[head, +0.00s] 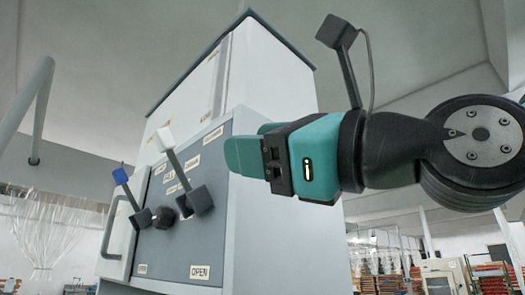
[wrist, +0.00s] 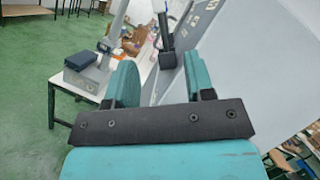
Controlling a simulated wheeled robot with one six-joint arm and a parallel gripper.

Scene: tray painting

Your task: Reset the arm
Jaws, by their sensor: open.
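My gripper (head: 245,155), teal and black, is held up in front of the right part of a large grey machine (head: 285,230) in the head view. In the wrist view my gripper (wrist: 158,85) shows its two teal fingers spread apart with nothing between them. In the head view the machine's blue-grey panel (head: 165,240) has a lever with a white knob (head: 163,138) and a lever with a blue knob (head: 121,177). Both levers stand clear of my gripper. A label reading OPEN (head: 200,272) is at the lower right of the panel.
A grey tubular rail (head: 40,95) is at the left of the head view. Stacked shelving (head: 380,270) stands far back on the right. Green floor (wrist: 30,110) is free at the left.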

